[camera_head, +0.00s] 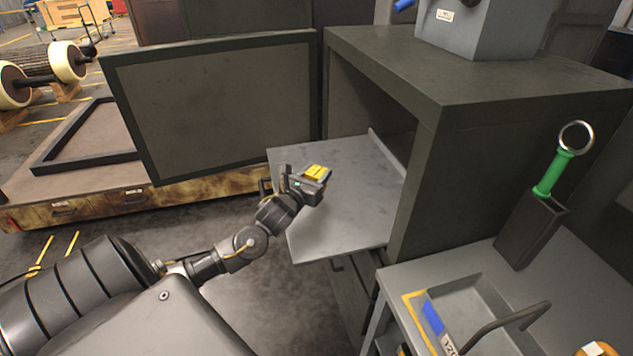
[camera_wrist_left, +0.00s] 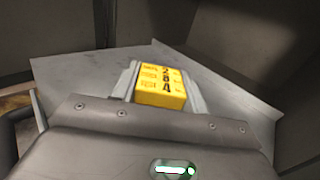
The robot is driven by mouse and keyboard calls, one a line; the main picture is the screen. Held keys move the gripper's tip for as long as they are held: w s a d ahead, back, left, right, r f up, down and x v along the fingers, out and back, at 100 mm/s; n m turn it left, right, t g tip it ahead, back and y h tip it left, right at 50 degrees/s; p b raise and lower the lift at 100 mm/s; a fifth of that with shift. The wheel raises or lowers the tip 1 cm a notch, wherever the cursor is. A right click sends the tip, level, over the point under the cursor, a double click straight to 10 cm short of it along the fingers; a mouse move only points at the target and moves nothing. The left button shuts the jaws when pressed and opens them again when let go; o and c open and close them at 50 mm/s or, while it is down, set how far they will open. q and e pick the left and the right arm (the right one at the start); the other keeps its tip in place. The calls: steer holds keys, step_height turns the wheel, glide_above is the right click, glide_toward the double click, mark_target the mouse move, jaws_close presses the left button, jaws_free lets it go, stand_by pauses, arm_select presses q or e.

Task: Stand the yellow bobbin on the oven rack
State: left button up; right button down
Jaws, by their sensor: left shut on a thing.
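My left gripper (camera_head: 313,176) is shut on the yellow bobbin (camera_head: 316,171), out over the oven rack. In the left wrist view the bobbin (camera_wrist_left: 161,86) shows as a yellow block with dark printed digits, held between the two pale fingers of the gripper (camera_wrist_left: 163,88). Its lower part is hidden, and I cannot tell whether it touches the rack. The oven rack (camera_head: 350,205) is a flat grey plate sticking out of the open oven; it also shows in the left wrist view (camera_wrist_left: 80,75). My right gripper is out of view.
The dark oven (camera_head: 430,75) stands right of the rack, its door (camera_head: 220,100) open at left. A grey bench (camera_head: 555,270) at lower right carries a green-handled ring tool (camera_head: 553,172) in a dark holder. An orange-yellow object (camera_head: 597,349) shows at the bottom edge.

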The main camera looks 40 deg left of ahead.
arm_select(q)
steer(key=shift+w+a+f, duration=0.35)
steer(key=shift+w+f, duration=0.2)
steer(key=shift+f, duration=0.1)
step_height(320, 180, down, 2)
steer(key=shift+w+f+p, duration=0.1)
steer(key=shift+f+p, duration=0.1)
steer(key=shift+p, duration=0.2)
steer(key=shift+f, duration=0.4)
steer(key=shift+f, duration=0.1)
steer(key=o, duration=1.2)
steer(key=shift+c, duration=0.2)
